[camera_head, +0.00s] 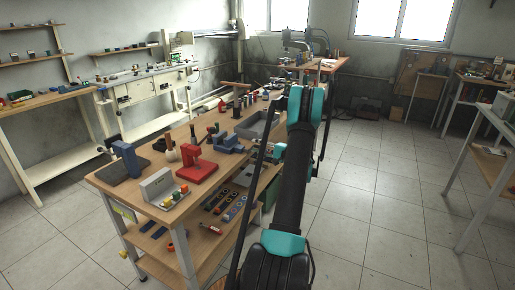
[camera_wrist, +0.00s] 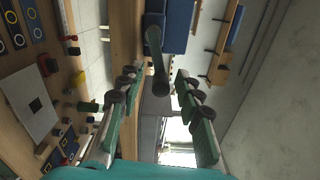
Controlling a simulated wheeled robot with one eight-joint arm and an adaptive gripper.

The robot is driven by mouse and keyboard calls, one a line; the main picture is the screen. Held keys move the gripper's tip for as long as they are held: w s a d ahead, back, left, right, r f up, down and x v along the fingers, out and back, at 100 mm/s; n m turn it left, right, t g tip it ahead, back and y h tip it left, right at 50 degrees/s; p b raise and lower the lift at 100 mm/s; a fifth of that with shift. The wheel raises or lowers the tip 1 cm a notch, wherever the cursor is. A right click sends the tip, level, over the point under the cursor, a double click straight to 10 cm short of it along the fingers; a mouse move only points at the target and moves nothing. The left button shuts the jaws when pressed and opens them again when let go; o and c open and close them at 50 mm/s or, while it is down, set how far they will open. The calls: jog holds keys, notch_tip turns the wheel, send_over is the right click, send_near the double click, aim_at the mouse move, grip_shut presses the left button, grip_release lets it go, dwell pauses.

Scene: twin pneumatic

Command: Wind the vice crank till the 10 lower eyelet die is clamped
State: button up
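In the wrist view a blue block-shaped body, apparently the vice (camera_wrist: 180,28), is at the top. A dark grey-green bar with a rounded end, apparently its crank (camera_wrist: 157,68), shows in front of it. My gripper (camera_wrist: 155,76) is open, with one finger on each side of the bar's end and a visible gap to each. In the head view a blue device that looks like the vice (camera_head: 228,143) is on the wooden bench; my arm extends over the bench's right side and my gripper cannot be made out. I cannot pick out the 10 lower eyelet die.
The bench (camera_head: 150,207) also carries a red press (camera_head: 197,165), a grey box (camera_head: 158,186), a blue stand (camera_head: 126,158) and a grey tray (camera_head: 258,127). A lower shelf holds strips of rings (camera_head: 234,207). Tiled floor (camera_head: 385,220) is open on the right.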

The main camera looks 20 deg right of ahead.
jog(key=v, duration=1.2)
jog(key=s+d+n, duration=0.4)
jog(key=s+n, duration=0.1)
jog(key=n, duration=1.3)
jog(key=x, duration=1.6)
jog(key=shift+w+a, duration=0.2)
jog(key=shift+a, duration=0.15)
grip_shut()
